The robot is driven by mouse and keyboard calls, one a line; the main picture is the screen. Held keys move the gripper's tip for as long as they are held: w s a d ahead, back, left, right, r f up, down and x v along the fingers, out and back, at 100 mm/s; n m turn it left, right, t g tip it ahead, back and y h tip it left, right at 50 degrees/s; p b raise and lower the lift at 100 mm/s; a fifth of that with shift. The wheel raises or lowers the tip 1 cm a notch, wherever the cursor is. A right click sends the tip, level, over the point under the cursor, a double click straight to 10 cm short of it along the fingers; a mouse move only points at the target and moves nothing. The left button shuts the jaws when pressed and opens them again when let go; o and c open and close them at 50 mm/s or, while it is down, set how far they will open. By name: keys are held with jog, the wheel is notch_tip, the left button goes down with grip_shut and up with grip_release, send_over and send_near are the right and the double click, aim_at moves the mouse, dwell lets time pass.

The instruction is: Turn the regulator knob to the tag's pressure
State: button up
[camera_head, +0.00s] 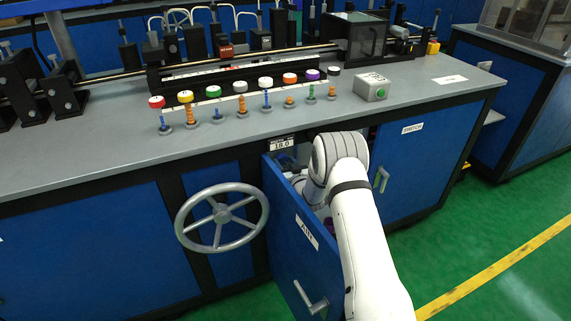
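A small tag (282,144) on the front edge of the bench has a white field that seems to read 18.0; its upper line is too small to read. Below it, a blue cabinet door (290,255) labelled AIR stands open. My white arm (352,215) reaches over the door, and its far end goes down into the cabinet opening. My gripper is hidden behind the door and the arm. The regulator knob cannot be made out. A small purple patch shows low in the gap between door and arm; I cannot tell what it is.
A grey handwheel (222,216) stands left of the open door. Several coloured knobs on stems and a grey box with a green button (371,87) stand on the bench.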

jog(key=c, duration=0.6)
jog(key=shift+f+n+b, duration=0.25)
jog(key=shift+n+b, duration=0.05)
jog(key=shift+b, duration=0.6)
jog(key=shift+c, duration=0.2)
jog(key=shift+r+n+b, duration=0.25)
jog(key=shift+n+b, duration=0.35)
jog(key=shift+b, duration=0.15)
jog(key=o, duration=1)
jog(key=p+v, duration=0.1)
jog(key=v, duration=0.6)
jog(key=shift+s+d, duration=0.2)
jog(key=shift+s, duration=0.2)
jog(key=shift+r, duration=0.1)
